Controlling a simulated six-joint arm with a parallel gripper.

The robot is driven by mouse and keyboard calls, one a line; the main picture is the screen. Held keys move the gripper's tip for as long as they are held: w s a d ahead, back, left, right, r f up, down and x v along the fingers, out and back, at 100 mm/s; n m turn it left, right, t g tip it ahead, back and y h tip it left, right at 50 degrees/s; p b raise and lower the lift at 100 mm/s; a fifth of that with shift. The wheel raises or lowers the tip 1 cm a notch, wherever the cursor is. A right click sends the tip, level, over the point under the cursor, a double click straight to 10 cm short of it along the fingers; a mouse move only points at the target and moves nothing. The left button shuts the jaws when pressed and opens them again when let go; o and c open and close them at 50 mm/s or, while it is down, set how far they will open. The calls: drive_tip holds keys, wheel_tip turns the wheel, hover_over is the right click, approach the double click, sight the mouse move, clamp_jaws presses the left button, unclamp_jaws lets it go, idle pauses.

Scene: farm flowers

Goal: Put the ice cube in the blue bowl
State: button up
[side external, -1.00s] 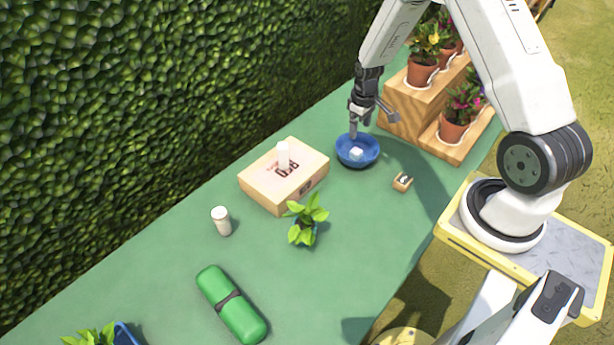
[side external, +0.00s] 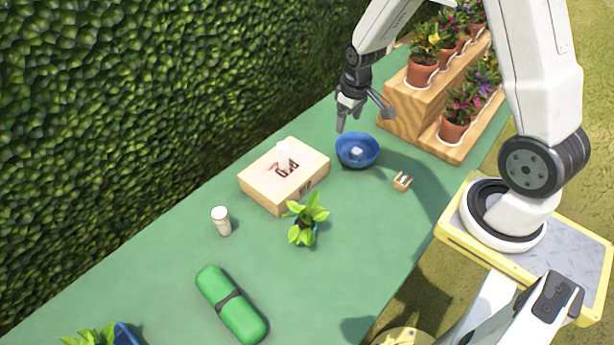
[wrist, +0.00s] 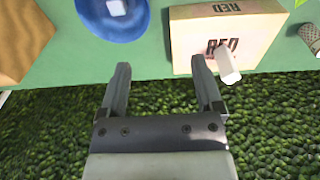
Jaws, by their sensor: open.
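The ice cube (side external: 357,152), a small pale block, lies inside the blue bowl (side external: 343,160) on the green table. In the wrist view, the ice cube (wrist: 117,7) also shows inside the blue bowl (wrist: 92,22) at the top left. My gripper (side external: 364,120) is open and empty, above and just behind the bowl on the hedge side. In the wrist view my gripper (wrist: 160,68) has its two fingers spread with nothing between them, and it is apart from the bowl.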

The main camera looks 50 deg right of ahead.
drive_tip(key=s+a+r+t, duration=0.1)
drive_tip(key=s+a+r, duration=0.6)
drive_tip(key=s+a, duration=0.2)
drive_tip(key=shift+s+a+r+t, duration=0.25)
drive_tip(key=shift+a+r+t, duration=0.05)
drive_tip(key=shift+a, duration=0.7)
